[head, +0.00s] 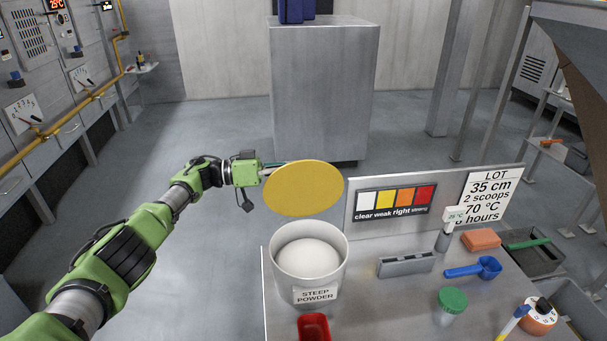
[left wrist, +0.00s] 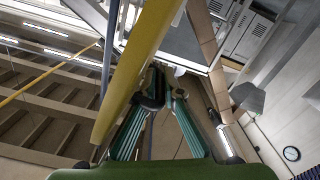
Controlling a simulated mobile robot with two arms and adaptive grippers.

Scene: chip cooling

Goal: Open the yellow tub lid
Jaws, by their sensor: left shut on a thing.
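The yellow lid (head: 304,190) is off the tub, held tilted in the air above and behind it. The white tub (head: 340,262), labelled "STEEP POWDER", stands open on the near left part of the bench, with a mound of white powder (head: 308,257) inside. My left gripper (head: 268,170) is shut on the lid's far left edge. In the left wrist view the lid (left wrist: 133,70) shows edge-on as a yellow band beside the green fingers (left wrist: 160,92). My right gripper is in neither view.
The bench (head: 390,305) also holds a red tray (head: 313,328), a grey slotted block (head: 406,265), a blue scoop (head: 476,268), a green-capped jar (head: 451,303) and an orange-and-white timer (head: 539,314). Floor left of the bench is clear.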

